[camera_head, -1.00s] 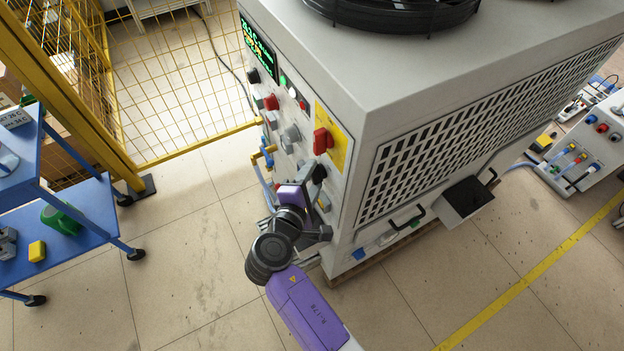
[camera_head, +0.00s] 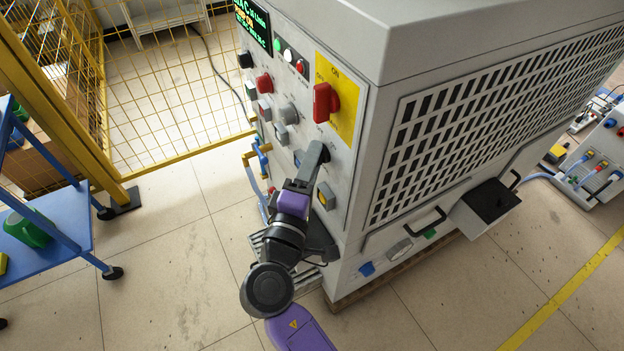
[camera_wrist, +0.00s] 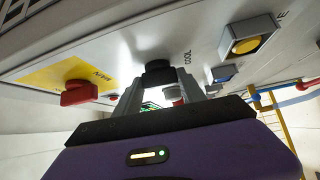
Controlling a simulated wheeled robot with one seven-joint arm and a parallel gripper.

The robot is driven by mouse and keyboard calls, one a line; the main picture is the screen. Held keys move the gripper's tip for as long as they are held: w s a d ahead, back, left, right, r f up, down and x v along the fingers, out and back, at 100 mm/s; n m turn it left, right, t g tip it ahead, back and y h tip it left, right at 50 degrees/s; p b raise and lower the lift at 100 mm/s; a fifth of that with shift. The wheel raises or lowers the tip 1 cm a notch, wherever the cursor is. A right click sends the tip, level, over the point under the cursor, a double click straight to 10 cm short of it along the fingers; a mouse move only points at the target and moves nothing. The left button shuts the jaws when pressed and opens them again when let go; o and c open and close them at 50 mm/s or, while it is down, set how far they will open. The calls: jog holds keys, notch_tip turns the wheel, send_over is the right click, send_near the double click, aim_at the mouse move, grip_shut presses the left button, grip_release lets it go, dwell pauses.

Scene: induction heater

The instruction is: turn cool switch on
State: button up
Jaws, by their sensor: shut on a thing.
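The cool switch is a black knob (camera_wrist: 158,70) with the word COOL beside it on the grey panel of the heater cabinet (camera_head: 352,200). In the wrist view it sits between the two grey fingertips of my gripper (camera_wrist: 162,90). In the head view my gripper (camera_head: 316,156) reaches up to the panel, and its fingers cover most of the knob. My gripper is shut on the knob. Which way the knob points cannot be told.
A red main switch (camera_head: 325,102) on a yellow plate sits just above my gripper. A yellow button (camera_head: 326,196) is below it. Other knobs lie to the left. A blue cart (camera_head: 50,220) and a yellow mesh fence (camera_head: 165,85) stand at left.

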jog(key=m+t+b, duration=0.1)
jog(key=b, duration=0.5)
jog(key=f+m+t+h+b, duration=0.1)
jog(key=m+b, duration=0.1)
jog(key=b, duration=0.4)
jog(key=shift+f+h, duration=0.2)
jog(key=shift+h, duration=0.1)
jog(key=m+b, duration=0.1)
jog(key=b, duration=0.2)
jog(key=shift+r+t, duration=0.1)
jog(key=shift+t, duration=0.3)
jog(key=shift+r+m+h+b, duration=0.2)
jog(key=shift+m+h+b, duration=0.1)
jog(key=shift+b, duration=0.25)
jog(key=o, duration=1.4)
jog(key=shift+c, duration=0.2)
jog(key=shift+a, duration=0.1)
